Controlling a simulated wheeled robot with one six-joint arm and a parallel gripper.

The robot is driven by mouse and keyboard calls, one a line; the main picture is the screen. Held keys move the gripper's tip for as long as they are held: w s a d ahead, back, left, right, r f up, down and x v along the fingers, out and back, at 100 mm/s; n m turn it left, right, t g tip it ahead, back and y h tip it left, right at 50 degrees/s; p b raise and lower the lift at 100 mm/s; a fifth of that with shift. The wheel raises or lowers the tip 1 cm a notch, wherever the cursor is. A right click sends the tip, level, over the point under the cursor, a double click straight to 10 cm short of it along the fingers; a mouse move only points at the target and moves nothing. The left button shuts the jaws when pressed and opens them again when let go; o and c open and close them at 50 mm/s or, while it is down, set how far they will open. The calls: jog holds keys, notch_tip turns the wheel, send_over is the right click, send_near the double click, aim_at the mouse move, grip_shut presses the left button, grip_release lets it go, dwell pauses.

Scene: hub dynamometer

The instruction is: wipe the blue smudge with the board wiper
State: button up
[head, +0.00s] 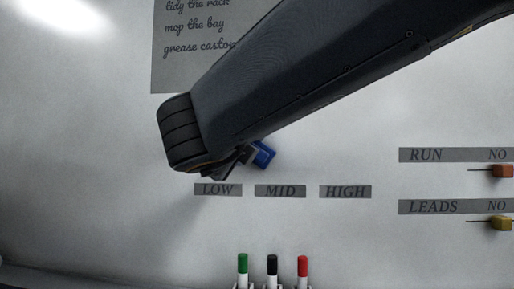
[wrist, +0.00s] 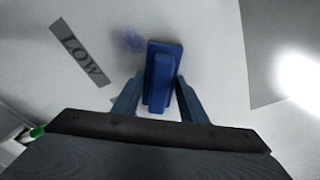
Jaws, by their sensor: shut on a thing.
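The board wiper is a blue block with a raised grip; it shows in the wrist view (wrist: 164,56) and partly in the head view (head: 264,155). My gripper (wrist: 158,95) is shut on its grip. The wiper is at the white board (head: 330,100), above the LOW and MID labels; I cannot tell whether it touches the surface. The blue smudge (wrist: 132,39) shows in the wrist view just left of the wiper's far end. In the head view the smudge is hidden behind my arm.
LOW (head: 218,190), MID (head: 280,191) and HIGH (head: 345,191) labels lie below the wiper. Green (head: 242,265), black (head: 272,265) and red (head: 302,266) markers stand at the bottom. RUN (head: 427,155) and LEADS (head: 432,207) strips with small blocks are at right. A grey note (head: 175,65) is at top.

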jog(key=a, duration=0.9)
jog(key=shift+w+p, duration=0.35)
jog(key=shift+p, duration=0.05)
dwell(0.4)
jog(key=shift+s, duration=0.1)
jog(key=shift+s+a, duration=0.15)
jog(key=shift+s, duration=2.75)
jog(key=s, duration=0.3)
jog(key=shift+a+p, duration=0.1)
jog(key=shift+p, duration=0.25)
jog(key=shift+w, duration=0.1)
